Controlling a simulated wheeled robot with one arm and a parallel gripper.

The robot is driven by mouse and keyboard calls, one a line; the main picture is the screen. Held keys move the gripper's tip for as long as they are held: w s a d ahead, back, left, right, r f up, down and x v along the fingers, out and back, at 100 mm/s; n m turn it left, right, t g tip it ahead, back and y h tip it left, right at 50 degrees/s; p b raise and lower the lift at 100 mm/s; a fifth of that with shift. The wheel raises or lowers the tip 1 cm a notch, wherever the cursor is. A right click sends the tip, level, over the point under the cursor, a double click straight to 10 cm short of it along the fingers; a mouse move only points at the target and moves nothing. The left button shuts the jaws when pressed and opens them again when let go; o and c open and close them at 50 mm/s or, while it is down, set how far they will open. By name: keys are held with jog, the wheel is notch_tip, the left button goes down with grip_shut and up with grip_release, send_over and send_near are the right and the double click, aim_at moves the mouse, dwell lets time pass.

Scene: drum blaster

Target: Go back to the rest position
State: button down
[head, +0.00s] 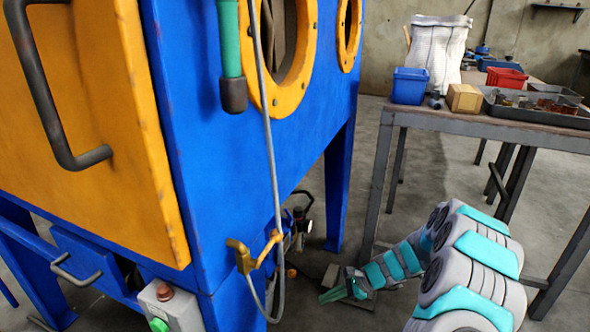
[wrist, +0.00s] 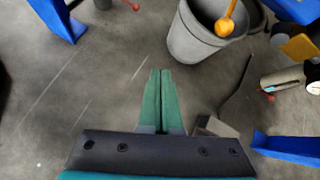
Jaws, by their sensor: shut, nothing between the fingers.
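My gripper (wrist: 161,100) shows in the wrist view with its two green fingers pressed together, pointing out over the bare concrete floor, with nothing between them. In the head view my gripper (head: 331,294) is low at the lower middle, right of the blue blasting cabinet (head: 205,130) and apart from it. My grey and teal arm reaches down to it from the lower right.
The cabinet's orange door (head: 95,120) and blue legs are at left. A table (head: 450,122) at right holds a blue bin (head: 410,86), a cardboard box (head: 464,98) and a grey tray (head: 540,115). A grey bucket (wrist: 195,45) stands beyond my fingers.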

jog(key=s+a+r+n+g+h+p, duration=0.1)
jog(key=s+a+r+n+g+h, duration=0.3)
jog(key=s+r, duration=0.6)
jog(key=s+a+r+n+t+y+p, duration=0.1)
jog(key=s+a+r+n+p, duration=0.1)
jog(key=s+r+n, duration=0.75)
jog(key=s+d+r+n+h+p, duration=0.1)
jog(key=s+d+r+h, duration=0.2)
jog(key=s, duration=0.7)
jog(key=s+d+r+n+h+p, duration=0.1)
jog(key=s+d+r+n+h, duration=0.1)
jog(key=s+d+r, duration=0.6)
jog(key=s+h, duration=0.1)
jog(key=s, duration=0.2)
jog(key=shift+d+r+h, duration=0.15)
jog(key=shift+h, duration=0.15)
